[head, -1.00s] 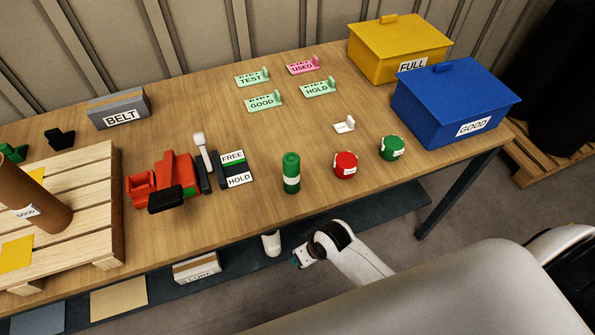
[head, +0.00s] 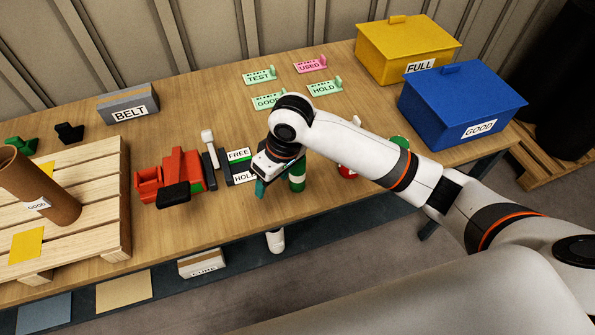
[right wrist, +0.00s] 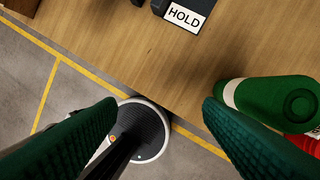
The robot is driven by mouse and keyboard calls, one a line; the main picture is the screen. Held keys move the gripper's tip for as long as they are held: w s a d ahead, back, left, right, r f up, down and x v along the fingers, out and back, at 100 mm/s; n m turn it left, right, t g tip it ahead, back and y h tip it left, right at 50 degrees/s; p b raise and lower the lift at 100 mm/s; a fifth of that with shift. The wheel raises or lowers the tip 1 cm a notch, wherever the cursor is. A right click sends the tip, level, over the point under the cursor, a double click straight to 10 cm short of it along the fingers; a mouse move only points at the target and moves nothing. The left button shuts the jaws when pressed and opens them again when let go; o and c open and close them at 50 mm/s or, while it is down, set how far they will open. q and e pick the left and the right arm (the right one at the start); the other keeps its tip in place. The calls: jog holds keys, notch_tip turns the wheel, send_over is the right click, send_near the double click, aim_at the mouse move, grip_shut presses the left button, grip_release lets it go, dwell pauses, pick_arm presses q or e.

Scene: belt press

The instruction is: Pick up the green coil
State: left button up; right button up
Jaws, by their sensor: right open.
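The short green coil (head: 399,142) stands near the table's right end, left of the blue box; my right arm hides most of it in the head view. A taller green cylinder with a white band (head: 297,183) stands near the front edge. It also shows at the right of the right wrist view (right wrist: 270,100). My right gripper (head: 261,187) points down at the front edge, just left of the tall cylinder and well left of the short coil. In the right wrist view its green fingers (right wrist: 160,115) are apart with nothing between them. My left gripper is not in view.
A red coil (head: 347,172) is partly hidden behind my right arm. The FREE/HOLD plate (head: 240,165) and a red-and-black device (head: 180,172) lie left of the gripper. Blue (head: 460,105) and yellow (head: 405,50) boxes stand at the back right.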

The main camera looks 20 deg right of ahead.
jog(key=w+d+r, duration=0.2)
jog(key=w+d+r+m+h, duration=0.1)
jog(key=w+d+r, duration=0.1)
jog(key=r, duration=0.1)
jog(key=w+d+r+m+h, duration=0.1)
jog(key=d+r, duration=0.2)
jog(key=shift+w+g, duration=0.4)
jog(key=shift+d+f, duration=0.1)
jog(key=shift+f, duration=0.15)
jog(key=p, duration=0.2)
send_over(297, 173)
jog(key=w, duration=0.2)
jog(key=f, duration=0.6)
jog(key=shift+w+d, duration=0.1)
jog(key=shift+d, duration=0.15)
jog(key=shift+f+p, duration=0.5)
jog(key=shift+f, duration=0.1)
notch_tip(297, 173, down, 4)
jog(key=shift+f+p, duration=0.1)
jog(key=shift+p, duration=0.45)
jog(key=shift+c, duration=0.5)
